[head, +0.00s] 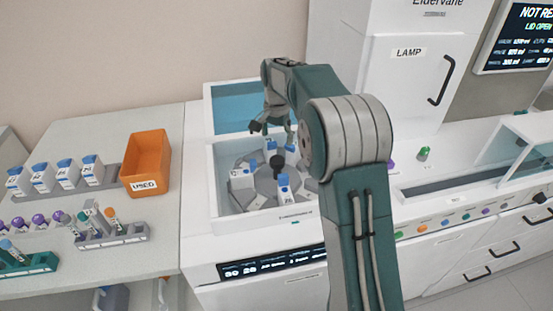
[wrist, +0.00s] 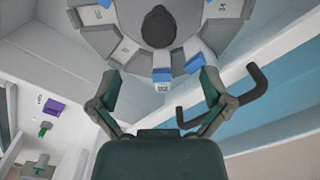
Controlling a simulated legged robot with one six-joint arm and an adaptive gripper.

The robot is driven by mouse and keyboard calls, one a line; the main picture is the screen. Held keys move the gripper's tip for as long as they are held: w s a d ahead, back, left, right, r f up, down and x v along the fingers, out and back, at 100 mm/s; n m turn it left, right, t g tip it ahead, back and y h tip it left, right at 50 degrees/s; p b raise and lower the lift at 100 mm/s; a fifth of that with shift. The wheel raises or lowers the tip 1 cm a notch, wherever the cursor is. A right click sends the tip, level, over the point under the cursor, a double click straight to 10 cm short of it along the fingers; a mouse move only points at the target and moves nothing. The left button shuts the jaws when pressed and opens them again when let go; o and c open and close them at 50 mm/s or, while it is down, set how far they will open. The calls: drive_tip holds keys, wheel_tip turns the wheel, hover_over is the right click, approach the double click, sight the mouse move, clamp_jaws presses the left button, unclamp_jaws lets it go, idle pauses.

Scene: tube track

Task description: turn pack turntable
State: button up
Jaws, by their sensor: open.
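The pack turntable (head: 262,187) is a grey disc with a dark central knob (head: 277,161), inside the open white analyzer bay. White packs with blue caps stand around it, including one at the front (head: 284,187) and one at the left (head: 242,178). My gripper (head: 272,128) is over the back part of the bay, its fingers spread. In the wrist view the gripper (wrist: 160,88) is open and empty. A blue-topped pack (wrist: 162,75) at the turntable's rim shows between and beyond the fingers; contact cannot be told. The knob (wrist: 158,27) is farther up. My arm hides the bay's right side.
The raised blue lid (head: 245,108) stands behind the bay; its dark handle (wrist: 225,103) is close to the right finger in the wrist view. An orange USED bin (head: 147,163), packs and tube racks (head: 112,236) occupy the left bench. A white LAMP cabinet (head: 410,85) stands behind right.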

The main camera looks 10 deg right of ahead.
sight(277, 159)
wheel_tip(277, 159, down, 9)
idle(0.3)
drive_tip(key=c, duration=1.3)
